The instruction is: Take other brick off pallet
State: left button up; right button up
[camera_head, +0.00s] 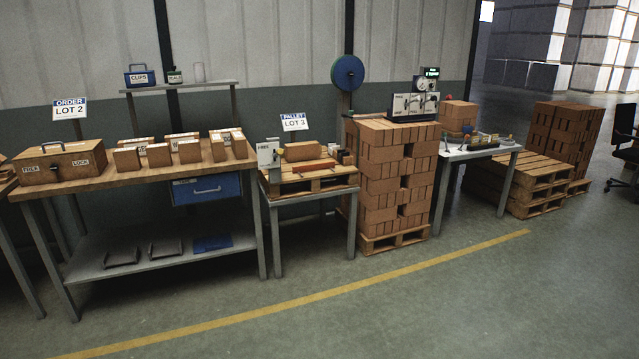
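A tan brick (302,151) sits at the back of the pallet. A flatter orange-red piece (314,166) lies in front of it; I cannot tell whether it is a brick. Neither of my grippers is in view.
A workbench (130,176) with upright bricks, a wooden box (60,162) and an ORDER LOT 2 sign stands left. A tall brick stack (385,185) stands close right of the pallet table. The floor (400,310) in front is clear, crossed by a yellow line.

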aim_at(302, 150)
jog(key=i+z, duration=0.3)
jog(key=i, duration=1.85)
